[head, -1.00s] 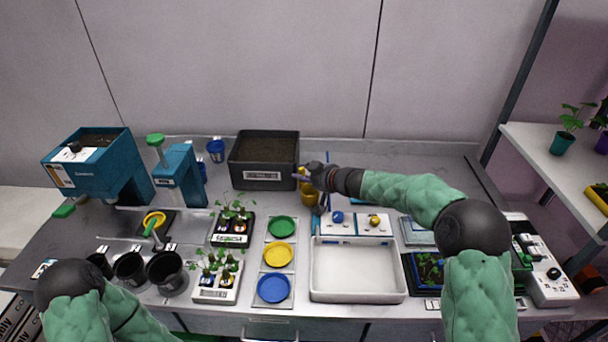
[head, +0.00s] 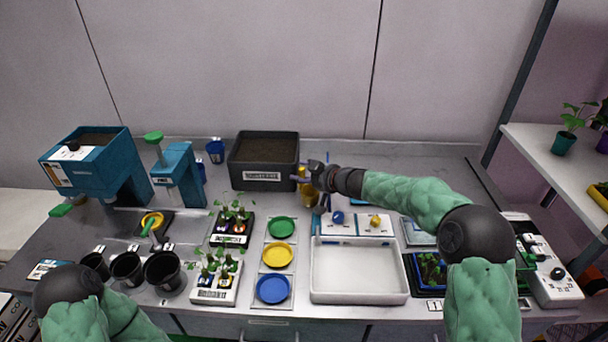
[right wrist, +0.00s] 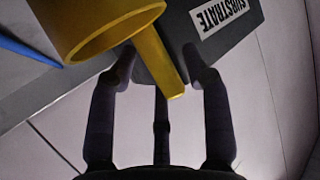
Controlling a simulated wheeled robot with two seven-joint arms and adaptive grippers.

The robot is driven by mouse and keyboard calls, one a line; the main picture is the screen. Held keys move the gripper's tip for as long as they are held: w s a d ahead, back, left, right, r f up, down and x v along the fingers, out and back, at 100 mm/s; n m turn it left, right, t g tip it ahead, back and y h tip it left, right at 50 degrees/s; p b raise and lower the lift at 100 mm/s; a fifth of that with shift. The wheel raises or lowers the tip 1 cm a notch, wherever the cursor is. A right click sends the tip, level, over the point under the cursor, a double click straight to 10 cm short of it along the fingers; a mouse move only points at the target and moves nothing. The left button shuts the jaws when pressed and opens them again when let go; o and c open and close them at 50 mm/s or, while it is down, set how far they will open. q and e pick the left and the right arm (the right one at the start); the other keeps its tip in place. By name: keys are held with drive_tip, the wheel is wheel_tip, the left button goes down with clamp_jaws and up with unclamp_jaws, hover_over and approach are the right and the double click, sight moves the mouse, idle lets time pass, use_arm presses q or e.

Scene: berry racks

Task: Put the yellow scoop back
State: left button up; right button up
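The yellow scoop (head: 306,188) is at the right front corner of the dark substrate bin (head: 262,178). My right gripper (head: 312,168) reaches to it from the right. In the right wrist view the scoop's cup (right wrist: 100,28) is at upper left, and its handle (right wrist: 160,62) runs between my spread fingers (right wrist: 163,72). A gap shows between the handle and the right finger, so the fingers look open around it. Whether the scoop touches anything below is hidden. My left arm shows at lower left, but its gripper is out of view.
A white tray (head: 358,297) stands in front, with a panel bearing blue and yellow knobs (head: 352,222) behind it. Green, yellow and blue dishes (head: 272,289) and seedling holders (head: 214,296) are to the left. Black pots (head: 165,270) and a teal dispenser (head: 180,178) stand farther left.

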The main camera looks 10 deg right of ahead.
drive_tip(key=shift+s+a+f, duration=0.15)
drive_tip(key=shift+s+f, duration=0.05)
drive_tip(key=shift+f, duration=0.85)
drive_tip(key=shift+r+p, duration=0.55)
drive_tip(key=shift+p, duration=0.6)
drive_tip(key=shift+d+r, duration=0.2)
drive_tip(key=shift+d, duration=0.05)
drive_tip(key=v, duration=1.1)
drive_tip(key=shift+r+p, duration=0.45)
drive_tip(key=shift+r, duration=0.1)
drive_tip(key=shift+s+d, duration=0.1)
drive_tip(key=shift+d, duration=0.05)
